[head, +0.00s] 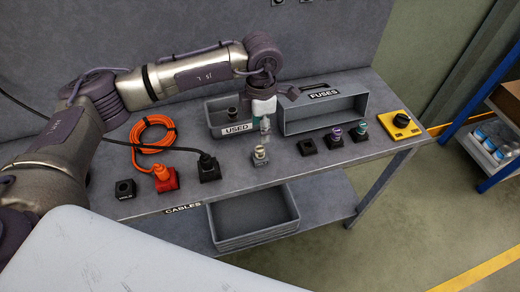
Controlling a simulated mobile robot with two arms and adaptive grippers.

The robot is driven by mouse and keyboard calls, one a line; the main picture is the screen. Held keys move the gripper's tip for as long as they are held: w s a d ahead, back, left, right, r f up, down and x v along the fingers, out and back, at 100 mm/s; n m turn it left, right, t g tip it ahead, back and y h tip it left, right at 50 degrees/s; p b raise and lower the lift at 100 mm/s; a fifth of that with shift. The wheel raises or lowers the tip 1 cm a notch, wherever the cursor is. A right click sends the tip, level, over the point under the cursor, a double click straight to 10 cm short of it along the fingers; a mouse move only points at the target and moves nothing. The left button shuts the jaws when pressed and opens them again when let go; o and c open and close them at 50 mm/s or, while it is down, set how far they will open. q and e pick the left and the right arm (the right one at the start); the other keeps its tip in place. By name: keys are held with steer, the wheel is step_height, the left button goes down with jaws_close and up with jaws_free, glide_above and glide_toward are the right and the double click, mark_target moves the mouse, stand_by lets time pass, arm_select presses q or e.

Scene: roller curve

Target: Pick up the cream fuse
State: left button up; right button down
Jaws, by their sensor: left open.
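The cream fuse (260,152) stands upright on a small light base on the grey bench, in front of the bin labelled USED. My left gripper (265,130) points down just above and behind it in the picture, apart from the fuse as far as I can tell. Its fingers are open and small in view, with nothing seen between them. My right gripper is not in view.
The USED bin (214,128) holds a dark item. The FUSES bin (350,113) is behind an empty-looking black socket (308,146), a purple fuse (335,133) and a teal fuse (360,128). Orange and black plugged cables lie left. A yellow switch box (400,124) stands right.

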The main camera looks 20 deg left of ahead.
mark_target(260, 149)
arm_select(q)
step_height(260, 149, down, 4)
steer(key=shift+r+p, duration=0.2)
steer(key=shift+p, duration=0.2)
steer(key=shift+s+f+p, duration=0.15)
steer(key=shift+f+p, duration=0.3)
steer(key=shift+p, duration=0.05)
steer(key=f+p, duration=0.1)
steer(key=f, duration=0.1)
steer(key=f+p, duration=0.1)
steer(key=shift+s+f, duration=0.2)
steer(key=shift+f, duration=0.7)
jaws_close()
